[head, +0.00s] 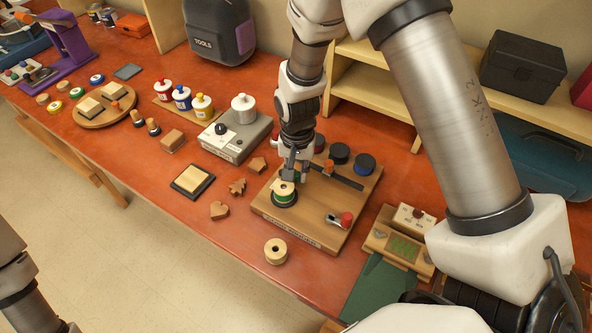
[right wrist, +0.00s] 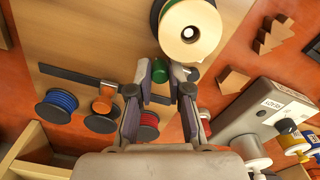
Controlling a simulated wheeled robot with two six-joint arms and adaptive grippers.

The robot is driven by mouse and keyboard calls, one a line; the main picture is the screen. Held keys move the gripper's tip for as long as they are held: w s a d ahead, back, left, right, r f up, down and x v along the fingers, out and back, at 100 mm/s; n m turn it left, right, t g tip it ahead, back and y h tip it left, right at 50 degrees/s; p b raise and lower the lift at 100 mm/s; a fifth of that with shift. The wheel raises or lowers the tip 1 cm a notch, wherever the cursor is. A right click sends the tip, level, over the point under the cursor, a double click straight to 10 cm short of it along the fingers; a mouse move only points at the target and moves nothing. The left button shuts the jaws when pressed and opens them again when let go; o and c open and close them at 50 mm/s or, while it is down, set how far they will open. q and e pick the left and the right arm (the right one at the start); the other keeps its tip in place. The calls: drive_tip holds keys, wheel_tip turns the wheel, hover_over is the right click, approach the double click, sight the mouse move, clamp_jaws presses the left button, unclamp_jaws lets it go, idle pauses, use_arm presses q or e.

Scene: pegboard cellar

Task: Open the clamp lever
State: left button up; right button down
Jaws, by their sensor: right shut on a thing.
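A wooden spool board (head: 300,222) lies on the red bench. My right gripper (head: 291,174) points down over it, beside the pale-topped spool with green thread (head: 284,190). In the right wrist view my right gripper (right wrist: 160,84) is shut on a small green knob (right wrist: 160,70), which looks like the clamp lever's handle. The fingers hide the knob in the head view and hide most of the lever's arm. The same spool shows in the wrist view (right wrist: 192,28), just beyond the fingertips. Of my left arm only part shows at the lower left; its gripper is out of view.
A black bar (head: 350,181) with an orange knob (head: 328,167) crosses the board. Black (head: 338,153) and blue (head: 364,163) spools stand behind it. A red-knobbed metal piece (head: 345,219) is at front right. A loose wooden spool (head: 276,251) lies in front; a grey device (head: 236,140) stands left.

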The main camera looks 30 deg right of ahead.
drive_tip(key=n, duration=0.1)
drive_tip(key=d+n+p, duration=0.1)
drive_tip(key=shift+w+n, duration=0.25)
drive_tip(key=shift+n, duration=0.15)
drive_tip(key=shift+w+d+f+n+p, duration=0.1)
drive_tip(key=shift+w+d+n+p, duration=0.15)
drive_tip(key=shift+n, duration=0.5)
drive_tip(key=shift+w+d+n+p, duration=0.1)
drive_tip(key=shift+w+n, duration=0.1)
drive_tip(key=shift+n, duration=0.55)
drive_tip(key=c, duration=1.1)
unclamp_jaws()
drive_tip(key=shift+w, duration=0.25)
wheel_tip(320, 180, up, 12)
drive_tip(key=shift+f, duration=0.1)
